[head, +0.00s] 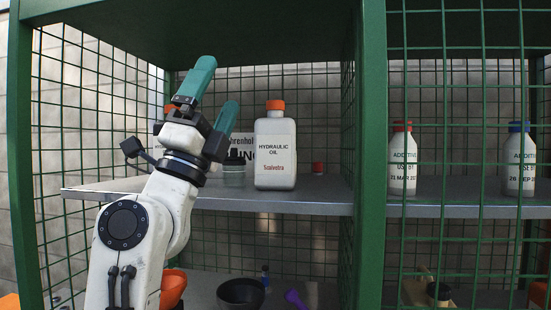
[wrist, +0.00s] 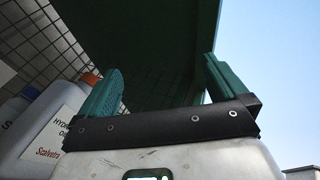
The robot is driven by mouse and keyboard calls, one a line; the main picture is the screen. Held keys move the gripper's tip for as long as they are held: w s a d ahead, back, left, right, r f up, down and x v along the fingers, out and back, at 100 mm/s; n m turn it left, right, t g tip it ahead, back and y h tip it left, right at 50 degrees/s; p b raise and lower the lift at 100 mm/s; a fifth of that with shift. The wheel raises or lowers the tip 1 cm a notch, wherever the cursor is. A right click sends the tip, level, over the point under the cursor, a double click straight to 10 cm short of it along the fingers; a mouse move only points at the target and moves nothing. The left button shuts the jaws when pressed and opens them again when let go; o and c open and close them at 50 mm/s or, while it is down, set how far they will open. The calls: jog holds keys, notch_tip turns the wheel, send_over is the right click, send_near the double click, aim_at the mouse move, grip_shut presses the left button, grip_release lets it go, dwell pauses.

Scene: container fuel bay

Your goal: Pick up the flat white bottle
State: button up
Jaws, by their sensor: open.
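A flat white bottle (head: 275,172) with an orange cap and a "Hydraulic Oil" label stands upright on the grey shelf (head: 325,204) in the head view. In the wrist view the bottle (wrist: 42,135) shows at the left, tilted by the camera angle. My gripper (head: 217,85) is open and empty, with teal fingers pointing up. It is left of the bottle in the head view and apart from it. The wrist view shows the open gripper (wrist: 162,65) with nothing between the fingers.
Behind my gripper, a sign and other containers are partly hidden. Green posts (head: 372,150) and mesh frame the shelf. Two additive bottles (head: 403,165) (head: 519,165) stand right, behind mesh. A dark bowl (head: 240,293) is below.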

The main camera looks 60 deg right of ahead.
aim_at(274, 158)
jog(key=s+d+f+m+g+y, duration=0.3)
jog(key=s+d+m+y, duration=0.75)
jog(key=y, duration=0.45)
jog(key=w+a+f+n+t+y, duration=0.3)
jog(key=w+a+f+t+y, duration=0.15)
jog(key=a+t+y, duration=0.55)
jog(key=shift+g+y, duration=0.5)
jog(key=d, duration=0.3)
jog(key=w+d+p, duration=0.1)
jog(key=d, duration=0.2)
jog(key=w+d, duration=0.1)
jog(key=d, duration=0.3)
jog(key=shift+w+p, duration=0.25)
jog(key=shift+p, duration=0.15)
jog(key=d, duration=0.1)
jog(key=w+d, duration=0.1)
jog(key=d+p, duration=0.1)
jog(key=d, duration=0.1)
jog(key=shift+w+f, duration=0.3)
jog(key=shift+w, duration=0.05)
jog(key=shift+f, duration=0.25)
